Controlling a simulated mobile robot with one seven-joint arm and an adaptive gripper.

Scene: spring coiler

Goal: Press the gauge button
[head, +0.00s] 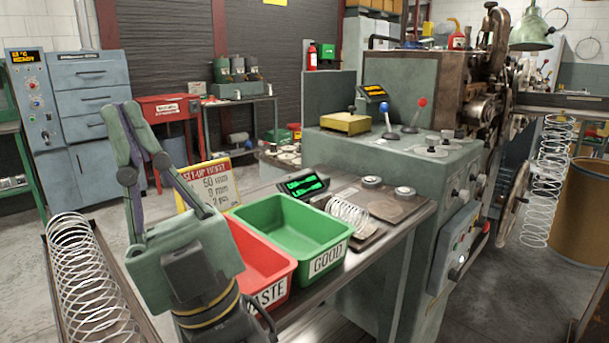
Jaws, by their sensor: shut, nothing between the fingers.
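A small black display with green characters (305,185), which looks like the gauge readout, stands on the bench behind the green bin. To its right a flat brown plate (391,208) carries a coiled spring (347,213). Two round pale-topped pieces, one at the back (371,181) and one at the right (405,192), are on or beside this plate. I cannot tell which part is the gauge button. My gripper (128,108) is shut and empty, raised at the left with its fingers pointing up, well apart from the display and plate.
A red WASTE bin (268,292) and a green GOOD bin (334,252) stand between my gripper and the plate. A set-up ticket (208,186) stands behind them. The green coiling machine (400,160) with levers rises at the right. A long spring (85,280) lies at lower left.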

